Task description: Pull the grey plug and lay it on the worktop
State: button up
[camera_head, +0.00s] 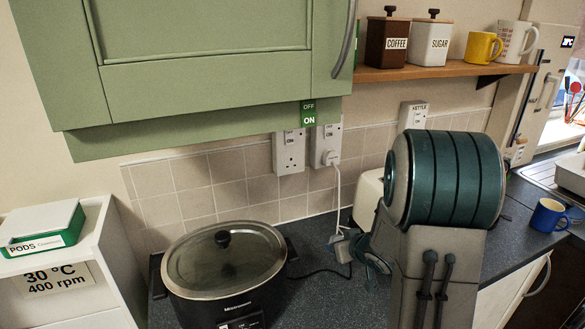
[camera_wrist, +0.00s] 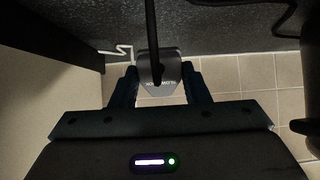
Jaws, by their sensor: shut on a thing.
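The grey plug (camera_wrist: 158,70) is between the two dark fingers of my gripper (camera_wrist: 160,88) in the wrist view, with a black cord running from it. The gripper is shut on it. In the head view the plug (camera_head: 343,251) shows small beside my gripper (camera_head: 362,254), low in front of the tiled wall and apart from the wall sockets. My arm hides part of this area. The dark speckled worktop (camera_head: 315,300) lies below. I cannot tell whether the plug touches it.
A black slow cooker (camera_head: 225,270) with a glass lid stands left on the worktop. A white plug (camera_head: 330,157) with a white cable sits in a wall socket (camera_head: 325,140). A double socket (camera_head: 289,152) is beside it. Green cupboard (camera_head: 200,60) overhangs. A blue mug (camera_head: 548,215) stands right.

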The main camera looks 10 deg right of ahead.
jog(key=shift+f+b, duration=1.4)
jog(key=shift+f, duration=0.45)
jog(key=o, duration=1.4)
jog(key=shift+c, duration=0.2)
